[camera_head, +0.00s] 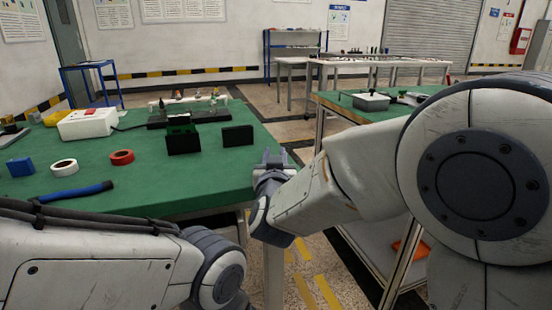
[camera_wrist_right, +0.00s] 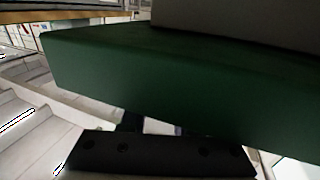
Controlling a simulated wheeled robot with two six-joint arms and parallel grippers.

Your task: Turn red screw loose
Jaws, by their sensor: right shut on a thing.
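I cannot make out a red screw in either view. A low dark stand (camera_head: 190,116) with small coloured parts on top stands toward the back of the green table (camera_head: 205,190); the parts are too small to tell apart. My right gripper (camera_head: 272,158) is at the table's right edge, right of a black block (camera_head: 237,136). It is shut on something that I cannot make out. In the right wrist view the green table edge (camera_wrist_right: 150,85) fills the middle, with a dark bar (camera_wrist_right: 160,155) below it. My left gripper is out of view.
On the table's left lie a white box (camera_head: 87,124), a white tape roll (camera_head: 64,167), a red tape roll (camera_head: 122,157) and a blue-black tool (camera_head: 75,192). A dark green-black block (camera_head: 183,139) stands mid-table. Another green table (camera_head: 340,104) is at right.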

